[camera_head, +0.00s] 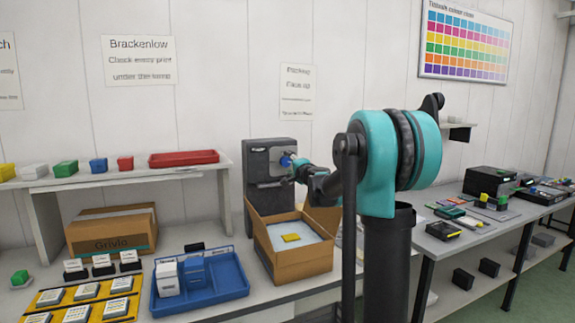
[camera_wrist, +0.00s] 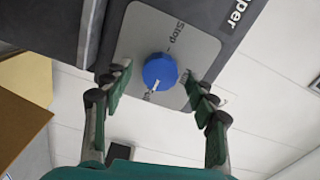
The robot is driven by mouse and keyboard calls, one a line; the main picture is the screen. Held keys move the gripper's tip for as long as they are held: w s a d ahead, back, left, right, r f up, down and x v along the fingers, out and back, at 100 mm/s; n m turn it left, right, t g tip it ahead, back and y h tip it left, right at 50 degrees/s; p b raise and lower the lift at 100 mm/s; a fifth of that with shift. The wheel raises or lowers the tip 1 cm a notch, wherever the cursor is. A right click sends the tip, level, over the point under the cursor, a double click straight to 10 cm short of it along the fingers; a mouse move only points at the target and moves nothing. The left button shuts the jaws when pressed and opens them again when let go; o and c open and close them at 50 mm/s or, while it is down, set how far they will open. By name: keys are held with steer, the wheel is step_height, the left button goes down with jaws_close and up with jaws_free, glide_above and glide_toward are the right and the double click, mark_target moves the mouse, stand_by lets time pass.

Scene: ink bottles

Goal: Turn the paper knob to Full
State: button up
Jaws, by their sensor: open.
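The paper knob (camera_wrist: 160,72) is round and blue on a light grey plate (camera_wrist: 205,48) in the wrist view. A white mark on its lower side points toward a small label too blurred to read. "Stop" is printed on the plate on the opposite side. My gripper (camera_wrist: 155,76) is open, with one finger either side of the knob and visible gaps between. Whether the fingertips reach around it in depth is unclear. In the head view, the knob (camera_head: 285,161) shows small on the dark grey machine (camera_head: 268,162), with my gripper (camera_head: 298,170) close in front.
An open cardboard box (camera_head: 292,262) with pale sheets and a yellow piece stands below the machine. A blue tray (camera_head: 230,275) is left of it. A shelf with a red tray (camera_head: 184,158) stands further left. A second table with dark equipment is at right.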

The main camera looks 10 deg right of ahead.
steer(key=v, duration=1.1)
